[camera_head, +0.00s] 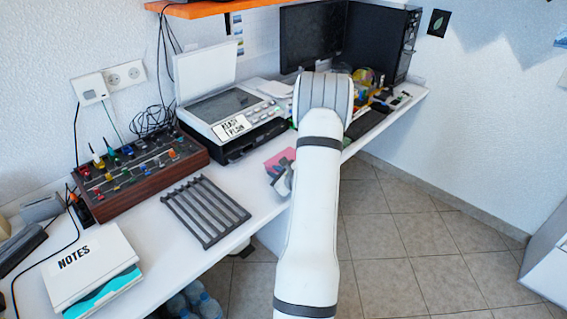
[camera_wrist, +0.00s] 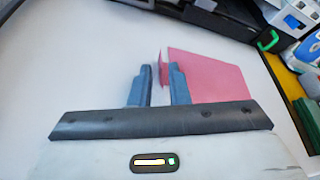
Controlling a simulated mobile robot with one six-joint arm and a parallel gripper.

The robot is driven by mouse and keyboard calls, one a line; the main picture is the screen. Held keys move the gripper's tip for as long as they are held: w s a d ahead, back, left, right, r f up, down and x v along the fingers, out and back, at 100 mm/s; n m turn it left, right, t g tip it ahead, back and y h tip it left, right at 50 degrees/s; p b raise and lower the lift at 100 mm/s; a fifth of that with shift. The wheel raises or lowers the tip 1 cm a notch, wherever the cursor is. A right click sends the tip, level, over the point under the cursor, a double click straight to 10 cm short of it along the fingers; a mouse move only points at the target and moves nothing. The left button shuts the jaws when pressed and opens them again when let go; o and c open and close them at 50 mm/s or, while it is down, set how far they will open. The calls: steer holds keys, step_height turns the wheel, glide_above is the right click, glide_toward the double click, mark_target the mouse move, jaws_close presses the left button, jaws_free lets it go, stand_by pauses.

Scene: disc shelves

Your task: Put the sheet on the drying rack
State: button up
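The pink sheet (camera_wrist: 210,75) lies on the white desk just beyond my fingers in the wrist view, reaching to the right. A narrow upright pink edge of it shows between my fingertips. My gripper (camera_wrist: 159,72) has its two blue-grey fingers a small gap apart, with white showing between them, and does not look closed on the sheet. In the head view my gripper (camera_head: 283,178) is low at the desk's front edge, partly hidden by my arm, with the pink sheet (camera_head: 280,159) beside it. The dark slatted drying rack (camera_head: 205,211) lies flat and empty to the left.
An open scanner (camera_head: 228,110) stands behind the rack. A control box with knobs (camera_head: 140,172) is at the left, and a notes binder (camera_head: 92,270) is in front. A monitor (camera_head: 312,35) and several small items are farther right. Desk between rack and sheet is clear.

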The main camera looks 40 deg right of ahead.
steer(key=shift+x, duration=1.05)
jaws_close()
